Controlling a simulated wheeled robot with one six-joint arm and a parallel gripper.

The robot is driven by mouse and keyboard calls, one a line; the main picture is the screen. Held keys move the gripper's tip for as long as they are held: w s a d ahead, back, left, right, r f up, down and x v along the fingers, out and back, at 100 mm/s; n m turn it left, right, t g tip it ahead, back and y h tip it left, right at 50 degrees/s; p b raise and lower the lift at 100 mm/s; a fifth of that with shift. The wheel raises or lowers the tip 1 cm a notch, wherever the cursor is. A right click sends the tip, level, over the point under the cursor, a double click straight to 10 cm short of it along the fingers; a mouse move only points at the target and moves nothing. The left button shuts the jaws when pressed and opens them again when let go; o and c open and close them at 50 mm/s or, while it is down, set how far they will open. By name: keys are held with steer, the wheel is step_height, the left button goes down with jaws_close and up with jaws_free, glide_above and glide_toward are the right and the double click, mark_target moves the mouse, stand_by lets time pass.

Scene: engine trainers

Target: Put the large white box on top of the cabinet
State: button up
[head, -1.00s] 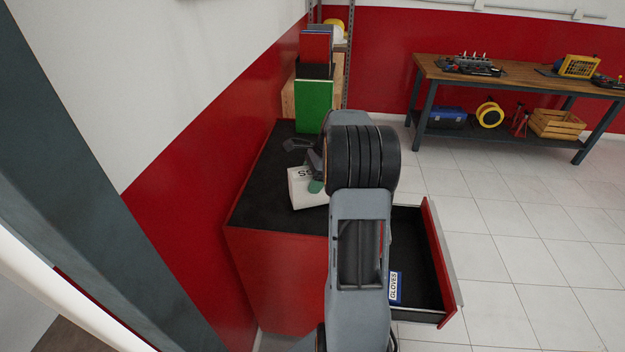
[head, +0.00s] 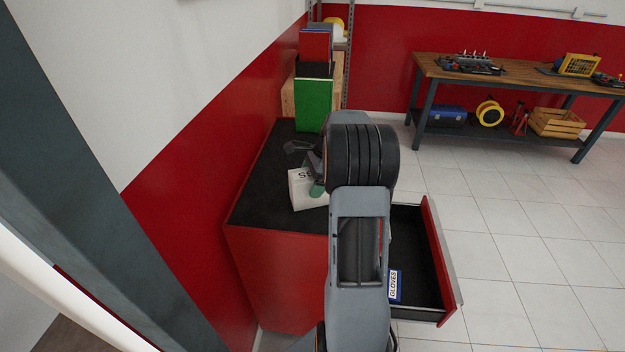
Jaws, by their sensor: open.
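The large white box (head: 306,190) rests on the black top of the red cabinet (head: 262,176), with some dark lettering showing on its upper face. My arm hides the box's right part. My gripper (head: 300,150) is at the box's far side, mostly hidden behind my wrist; one grey finger points left over the cabinet top. The jaws are open, and I cannot tell whether they touch the box. The cabinet's drawer (head: 420,255) is pulled out to the right.
A small box marked GLOVES (head: 394,285) lies in the drawer. A green box (head: 313,105) stands at the cabinet's far end. A workbench (head: 500,72) with tools stands at the back right. Tiled floor between is clear.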

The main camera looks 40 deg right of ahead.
steer(key=v, duration=1.1)
steer(key=shift+r, duration=0.3)
steer(key=shift+a+r, duration=0.2)
steer(key=shift+r, duration=0.1)
steer(key=s+a+r+n+h, duration=0.1)
steer(key=s+a+n+h, duration=0.15)
steer(key=a+n, duration=0.45)
steer(key=s+a+r+n+h, duration=0.1)
steer(key=s+a+n, duration=0.25)
steer(key=a, duration=0.65)
steer(key=s+a+f+n+t, duration=0.2)
steer(key=s+a+f+n, duration=0.3)
steer(key=s+a+n, duration=0.4)
steer(key=shift+s+a+f+n+t+h, duration=0.15)
steer(key=shift+s+f+n+t+h, duration=0.2)
steer(key=shift+n, duration=1)
steer(key=shift+s+r, duration=0.1)
steer(key=shift+r, duration=0.05)
